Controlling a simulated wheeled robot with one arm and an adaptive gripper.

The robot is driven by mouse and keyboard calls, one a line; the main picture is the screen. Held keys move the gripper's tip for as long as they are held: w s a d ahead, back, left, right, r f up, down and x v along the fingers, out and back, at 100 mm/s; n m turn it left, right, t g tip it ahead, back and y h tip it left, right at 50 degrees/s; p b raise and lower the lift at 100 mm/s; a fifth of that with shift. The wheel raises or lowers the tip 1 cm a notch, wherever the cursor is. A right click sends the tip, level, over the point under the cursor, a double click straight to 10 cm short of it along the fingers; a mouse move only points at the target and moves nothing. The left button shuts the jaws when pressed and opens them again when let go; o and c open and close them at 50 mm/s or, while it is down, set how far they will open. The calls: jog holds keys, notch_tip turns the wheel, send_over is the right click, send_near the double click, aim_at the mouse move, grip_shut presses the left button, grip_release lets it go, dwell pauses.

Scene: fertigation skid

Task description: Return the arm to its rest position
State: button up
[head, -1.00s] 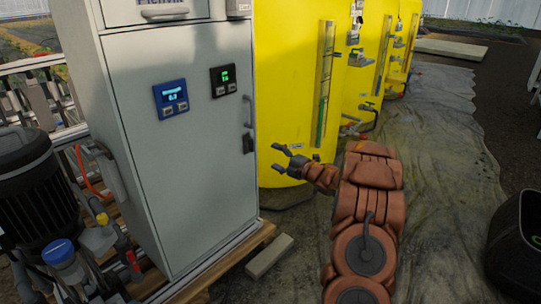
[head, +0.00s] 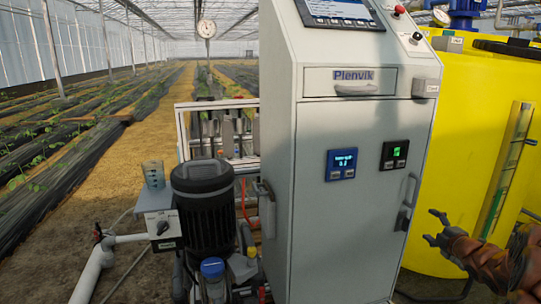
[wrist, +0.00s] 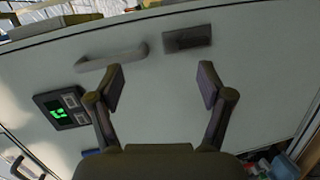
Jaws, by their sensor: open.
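My gripper (head: 432,228) is at the lower right in the head view, just right of the grey cabinet's (head: 350,240) door edge and in front of a yellow tank (head: 460,130). My reddish-brown arm runs off the right edge. In the wrist view my gripper (wrist: 161,88) has its two fingers spread wide with nothing between them. Beyond them is the cabinet face (wrist: 160,110) with its handle (wrist: 111,57), a dark latch (wrist: 187,38) and a green-lit display (wrist: 62,108). The fingers appear clear of the door, though the exact gap cannot be told.
A black pump motor (head: 203,205) with pipework stands left of the cabinet. A white pipe (head: 93,275) lies at lower left. Crop rows and straw paths (head: 130,130) stretch behind. A blue-lit display (head: 341,163) sits on the cabinet door.

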jog(key=s+a+r+m+g+h+p, duration=0.35)
jog(key=r+m+p, duration=0.2)
jog(key=r, duration=0.35)
jog(key=s+a+r+m+g+h+p, duration=0.25)
jog(key=s+a+r+m+p, duration=0.2)
jog(key=r+p, duration=0.35)
jog(key=s+a+r+m+g+y+p, duration=0.1)
jog(key=s+a+r+g+p, duration=0.3)
jog(key=s+a, duration=0.5)
jog(key=s+a+r+m+g+y+p, duration=0.2)
jog(key=s+a, duration=0.7)
jog(key=s, duration=1)
jog(key=s+a+r+m+g+y+p, duration=0.2)
jog(key=s+a+r+m+g+p, duration=0.2)
jog(key=s+a+r+p, duration=0.5)
jog(key=s+g+p, duration=0.1)
jog(key=s+p, duration=0.1)
jog(key=s, duration=0.3)
jog(key=shift+s+a+r+g, duration=0.15)
jog(key=shift+a+r+g, duration=0.15)
jog(key=shift+g, duration=0.1)
